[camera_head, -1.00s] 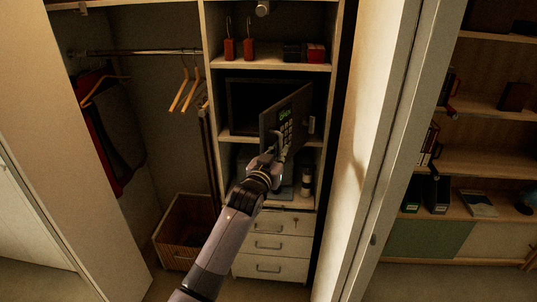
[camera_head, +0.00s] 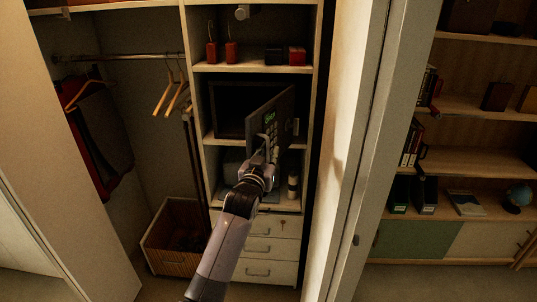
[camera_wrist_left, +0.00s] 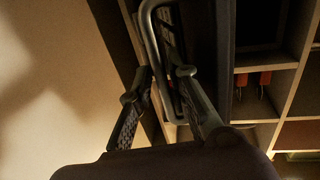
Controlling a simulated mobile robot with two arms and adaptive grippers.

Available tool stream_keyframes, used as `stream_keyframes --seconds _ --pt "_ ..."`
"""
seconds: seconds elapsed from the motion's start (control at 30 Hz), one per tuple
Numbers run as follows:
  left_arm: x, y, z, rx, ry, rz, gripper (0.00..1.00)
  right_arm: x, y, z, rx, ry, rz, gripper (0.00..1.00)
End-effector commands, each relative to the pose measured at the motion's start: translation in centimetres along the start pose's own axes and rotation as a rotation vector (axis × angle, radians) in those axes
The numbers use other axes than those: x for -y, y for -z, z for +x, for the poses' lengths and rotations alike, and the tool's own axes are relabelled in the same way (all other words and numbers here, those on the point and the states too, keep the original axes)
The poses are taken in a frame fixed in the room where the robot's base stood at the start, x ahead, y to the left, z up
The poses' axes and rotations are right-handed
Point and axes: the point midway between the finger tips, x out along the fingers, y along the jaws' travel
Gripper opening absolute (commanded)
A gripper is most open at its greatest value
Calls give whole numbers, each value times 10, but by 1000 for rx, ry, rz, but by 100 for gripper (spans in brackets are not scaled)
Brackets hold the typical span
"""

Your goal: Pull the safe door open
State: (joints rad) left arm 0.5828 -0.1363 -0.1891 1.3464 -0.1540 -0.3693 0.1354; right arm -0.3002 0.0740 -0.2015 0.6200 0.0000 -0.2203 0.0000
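The dark safe (camera_head: 229,111) sits on a middle shelf of the closet. Its door (camera_head: 282,110), with a lit green display and keypad, stands swung out from the safe's front, hinged on the right. A grey loop handle (camera_head: 270,132) is on the door's face. My left gripper (camera_head: 263,158) is at the handle's lower part. In the left wrist view the handle (camera_wrist_left: 150,35) runs between the two fingers of my left gripper (camera_wrist_left: 160,76), which are apart with some gap visible. Firm contact cannot be made out. My right gripper is out of view.
White drawers (camera_head: 268,248) are below the safe, and a bottle (camera_head: 293,187) stands on the shelf under it. A wicker basket (camera_head: 170,262) is at the left. A pale panel (camera_head: 345,120) stands close on the right, with a bookshelf (camera_head: 465,160) beyond.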

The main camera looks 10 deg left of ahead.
Motion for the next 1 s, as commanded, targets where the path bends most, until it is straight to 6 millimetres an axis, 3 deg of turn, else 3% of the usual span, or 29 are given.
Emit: stream_keyframes --seconds 0.37,0.8,1.0 --pt "0 -4 -11 5 1 0 17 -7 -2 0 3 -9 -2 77" --pt "0 -3 -89 4 -1 0 17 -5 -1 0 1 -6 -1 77" --pt "-1 -2 -113 4 -1 0 17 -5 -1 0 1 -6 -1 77"
